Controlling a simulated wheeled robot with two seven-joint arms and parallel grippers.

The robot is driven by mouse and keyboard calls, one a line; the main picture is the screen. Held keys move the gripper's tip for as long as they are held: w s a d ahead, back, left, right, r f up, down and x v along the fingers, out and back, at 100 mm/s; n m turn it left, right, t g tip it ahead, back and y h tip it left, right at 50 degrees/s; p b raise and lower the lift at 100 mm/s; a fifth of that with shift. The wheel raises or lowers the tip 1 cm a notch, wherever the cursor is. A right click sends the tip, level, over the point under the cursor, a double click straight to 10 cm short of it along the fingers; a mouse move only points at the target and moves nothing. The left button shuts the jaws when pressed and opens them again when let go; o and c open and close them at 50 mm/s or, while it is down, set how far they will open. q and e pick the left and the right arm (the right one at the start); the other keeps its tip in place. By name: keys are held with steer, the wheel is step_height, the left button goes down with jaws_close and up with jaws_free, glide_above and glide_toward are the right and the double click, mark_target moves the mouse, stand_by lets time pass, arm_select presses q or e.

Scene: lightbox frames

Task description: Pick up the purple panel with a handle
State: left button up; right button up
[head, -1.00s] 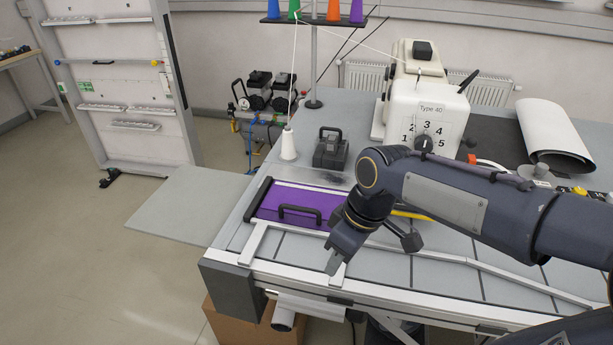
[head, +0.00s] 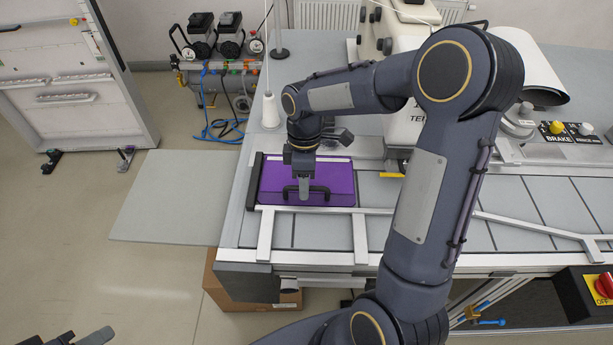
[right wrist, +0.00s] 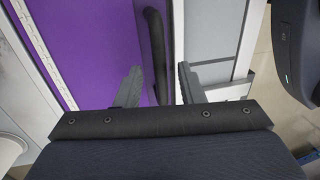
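The purple panel (head: 338,178) lies flat at the left end of the machine table, its black handle (head: 320,189) near its front edge. My right gripper (head: 303,192) points down over the handle. In the right wrist view, the purple panel (right wrist: 85,50) fills the upper left and the handle (right wrist: 156,45) runs lengthwise between the open fingers of my right gripper (right wrist: 158,86), with a gap on each side. Whether the fingertips reach below the handle's bar is hard to tell. Part of my left gripper (head: 88,338) shows at the bottom left edge; its fingers are cut off.
A white thread cone (head: 270,110) stands behind the panel. Metal rails (head: 310,209) run along the panel's front. The white sewing machine (head: 405,130) stands to the right, partly behind my right arm. A grey side board (head: 175,195) extends left of the table.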

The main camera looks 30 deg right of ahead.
steer(key=shift+s+f, duration=0.25)
steer(key=shift+f, duration=0.75)
steer(key=shift+a, duration=0.1)
jaws_close()
